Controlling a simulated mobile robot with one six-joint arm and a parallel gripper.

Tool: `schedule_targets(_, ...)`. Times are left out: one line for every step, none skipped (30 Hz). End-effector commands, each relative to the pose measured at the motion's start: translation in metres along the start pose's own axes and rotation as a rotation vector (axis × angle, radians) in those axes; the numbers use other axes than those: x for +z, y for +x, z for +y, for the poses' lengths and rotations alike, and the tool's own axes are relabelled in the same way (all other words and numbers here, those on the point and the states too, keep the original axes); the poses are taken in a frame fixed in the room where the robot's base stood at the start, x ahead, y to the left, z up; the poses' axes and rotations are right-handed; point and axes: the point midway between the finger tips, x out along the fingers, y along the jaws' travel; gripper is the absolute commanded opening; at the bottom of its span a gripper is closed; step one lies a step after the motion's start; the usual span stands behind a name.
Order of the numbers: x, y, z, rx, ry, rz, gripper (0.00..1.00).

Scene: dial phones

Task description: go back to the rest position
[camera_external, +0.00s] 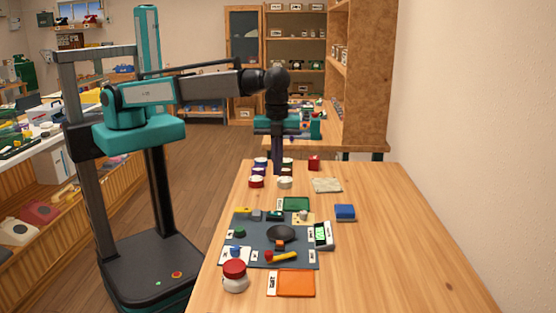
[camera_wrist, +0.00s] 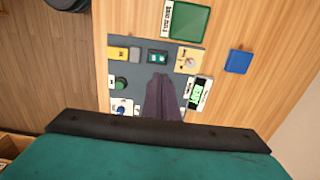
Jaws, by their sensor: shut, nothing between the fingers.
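My gripper (camera_external: 278,163) points straight down over the far part of the wooden table (camera_external: 400,255), near the small jars. Its fingers are together with nothing held. In the wrist view the shut fingers (camera_wrist: 160,82) hang over the dark grey mat (camera_wrist: 129,74) and hide part of it. Whether the fingertips touch anything is hard to tell from the external view.
Around the gripper stand small jars with red (camera_external: 256,182) and white (camera_external: 285,183) tops. A red cube (camera_external: 314,163), a cloth (camera_external: 327,185) and a blue block (camera_external: 345,212) lie to the right. A red-lidded jar (camera_external: 235,276) and orange tray (camera_external: 296,283) are nearer. The table's right side is clear.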

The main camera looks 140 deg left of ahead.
Motion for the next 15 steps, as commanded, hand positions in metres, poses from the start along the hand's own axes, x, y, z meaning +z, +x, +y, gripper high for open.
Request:
schedule_targets(-0.0003,-0.0026,-0.0003,-0.001,0.000,0.001,0.00)
schedule_targets(-0.0002,-0.0039,-0.0003,-0.001,0.000,0.001,0.00)
schedule_targets(-0.0002,-0.0053,-0.0002,-0.001,0.000,0.001,0.00)
schedule_targets(-0.0001,-0.0060,-0.0001,-0.001,0.000,0.000,0.00)
schedule_targets(-0.0001,-0.0066,0.0000,-0.001,0.000,0.000,0.00)
schedule_targets(0.0000,-0.0069,0.0001,0.000,0.000,0.000,0.00)
schedule_targets(0.0000,-0.0071,0.0002,0.000,0.000,0.000,0.00)
schedule_targets(0.0000,-0.0072,0.0002,0.000,0.000,0.000,0.00)
schedule_targets(0.0000,-0.0072,0.0002,0.000,0.000,0.000,0.00)
schedule_targets(0.0000,-0.0071,0.0002,0.000,0.000,0.000,0.00)
schedule_targets(0.0000,-0.0071,0.0002,0.000,0.000,0.000,0.00)
schedule_targets(0.0000,-0.0071,0.0002,0.000,0.000,0.000,0.00)
schedule_targets(0.0000,-0.0070,0.0002,0.000,0.000,0.000,0.00)
schedule_targets(0.0000,-0.0070,0.0002,0.000,0.000,0.000,0.00)
schedule_targets(0.0000,-0.0070,0.0001,0.000,0.000,0.000,0.00)
